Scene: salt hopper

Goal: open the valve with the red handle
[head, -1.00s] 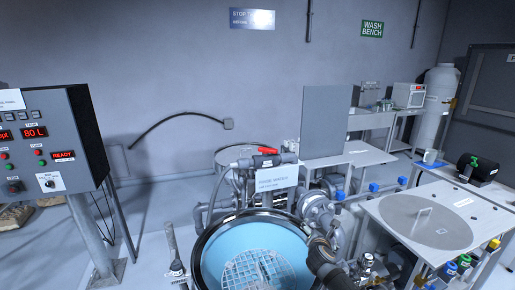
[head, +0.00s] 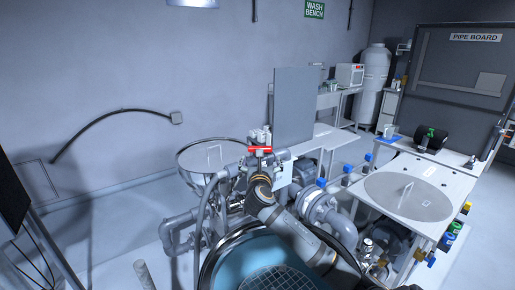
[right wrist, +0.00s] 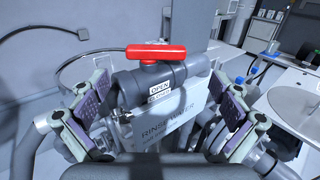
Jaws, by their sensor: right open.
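The valve's red handle (head: 260,149) sits on top of a grey pipe, right of centre in the head view's tank area. In the right wrist view the red handle (right wrist: 155,52) lies crosswise in the picture, on a red stem. Below it the grey valve body (right wrist: 150,83) carries a small label reading "OPEN", with a second line partly unreadable. My right gripper (right wrist: 165,112) is open and empty. Its two fingers stand left and right of the valve body, below the handle, with no clear contact. In the head view my right gripper (head: 262,178) is just below the handle. My left gripper is out of view.
A "RINSE WATER" sign (right wrist: 170,125) hangs just below the valve. The blue-lined tank (head: 232,262) is under my right arm. A grey panel (head: 293,105) stands behind the valve, and pipes and a conical hopper (head: 208,155) crowd around it.

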